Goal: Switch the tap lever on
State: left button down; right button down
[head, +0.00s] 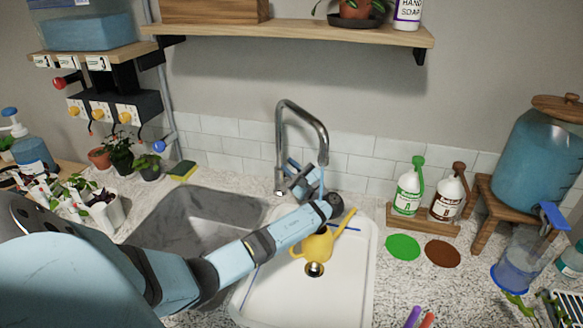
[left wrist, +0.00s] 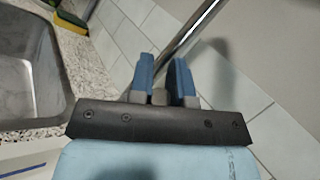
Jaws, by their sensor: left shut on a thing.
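The chrome tap (head: 305,112) rises behind the sinks, its curved spout pointing down to the right. My left arm reaches across the sinks, and my left gripper (head: 291,177) is at the base of the tap. In the left wrist view its two blue fingers (left wrist: 161,80) are shut on a small grey piece, the tap lever (left wrist: 159,97). Most of the lever is hidden by the fingers. A thin pale blue streak shows under the spout; I cannot tell surely if it is water. The tap's pipe (left wrist: 190,32) runs up behind the fingers. My right gripper is out of view.
A yellow watering can (head: 316,246) stands in the white sink (head: 355,285), partly behind my arm. A grey sink (head: 190,215) lies to the left. Green and brown bottles (head: 408,190) stand at right. A wooden shelf (head: 300,32) hangs above the tap.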

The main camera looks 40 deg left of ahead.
pick_arm(q)
jog(key=shift+s+f, duration=0.15)
dwell(0.3)
jog(key=c, duration=1.1)
grip_release()
jog(key=b+v, duration=0.2)
jog(key=v, duration=1.2)
